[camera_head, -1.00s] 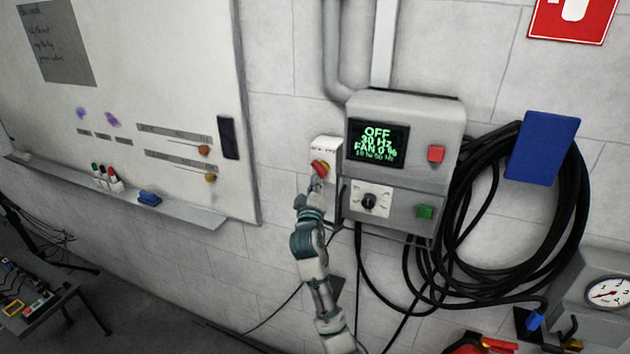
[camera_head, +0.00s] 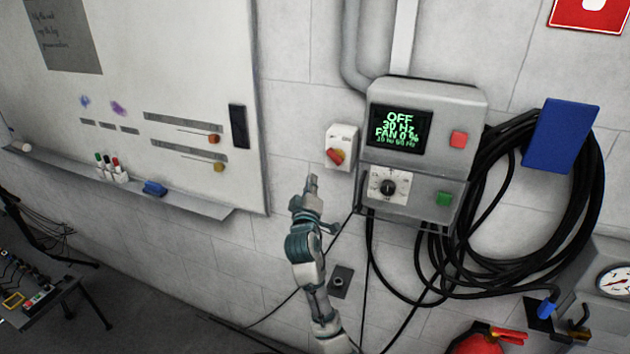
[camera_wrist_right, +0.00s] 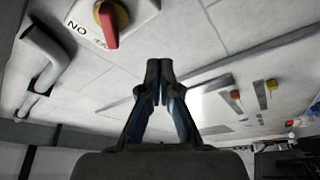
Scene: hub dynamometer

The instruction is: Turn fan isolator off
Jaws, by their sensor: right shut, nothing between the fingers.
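The fan isolator is a small white box (camera_head: 344,136) on the wall with a red rotary knob (camera_head: 335,157) on a yellow base. It sits just left of the grey control box. In the right wrist view the red knob (camera_wrist_right: 107,25) is at the top, with upside-down lettering beside it on the white face (camera_wrist_right: 140,12). My right gripper (camera_head: 311,183) is below and left of the knob, apart from it. Its fingers (camera_wrist_right: 160,75) are together and empty. My left gripper is not in view.
The grey control box (camera_head: 470,95) has a display (camera_head: 400,130) reading OFF, 30 Hz, FAN 0 %, a red button (camera_head: 458,139), a green button (camera_head: 443,199) and a dial (camera_head: 388,187). Black cables (camera_head: 590,205) hang at right. A whiteboard (camera_head: 190,70) is at left.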

